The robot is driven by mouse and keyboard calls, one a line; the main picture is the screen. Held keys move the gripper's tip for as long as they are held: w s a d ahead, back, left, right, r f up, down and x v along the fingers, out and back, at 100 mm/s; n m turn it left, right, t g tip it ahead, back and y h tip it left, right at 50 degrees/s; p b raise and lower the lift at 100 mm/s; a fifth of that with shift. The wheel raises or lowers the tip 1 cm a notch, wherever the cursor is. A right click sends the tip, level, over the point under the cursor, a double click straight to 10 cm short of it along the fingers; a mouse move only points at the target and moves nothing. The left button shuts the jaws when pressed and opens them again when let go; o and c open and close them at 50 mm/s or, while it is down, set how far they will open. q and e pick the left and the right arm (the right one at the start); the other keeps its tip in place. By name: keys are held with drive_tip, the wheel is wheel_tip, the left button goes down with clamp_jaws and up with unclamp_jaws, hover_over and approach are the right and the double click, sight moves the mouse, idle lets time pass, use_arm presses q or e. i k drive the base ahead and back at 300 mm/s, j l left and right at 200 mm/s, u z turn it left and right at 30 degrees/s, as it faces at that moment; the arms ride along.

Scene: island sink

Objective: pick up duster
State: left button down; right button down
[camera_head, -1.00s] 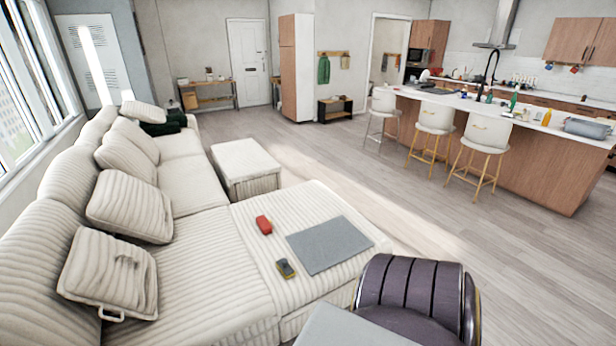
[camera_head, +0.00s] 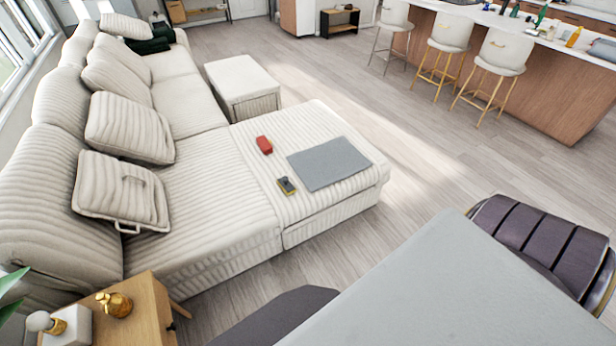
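Two small objects lie on the chaise part of the corduroy sofa (camera_head: 200,235). One is a dark block with yellow on it (camera_head: 286,186), near the lower left corner of a flat grey mat (camera_head: 330,164). The other is a red block (camera_head: 264,145), farther back and left of the mat. Both are too small to tell for sure which is the duster. Neither of my grippers is in the camera_head view.
A grey tabletop (camera_head: 450,290) fills the lower right, with a dark purple chair (camera_head: 545,240) beside it. A wooden side table (camera_head: 145,305) with gold ornaments stands at lower left. An ottoman (camera_head: 242,88) stands behind the chaise. Open floor (camera_head: 430,165) lies right of the sofa.

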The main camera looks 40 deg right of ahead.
sight(287, 189)
drive_tip(key=z, duration=0.9)
drive_tip(key=u, duration=1.8)
drive_tip(key=z, duration=1.6)
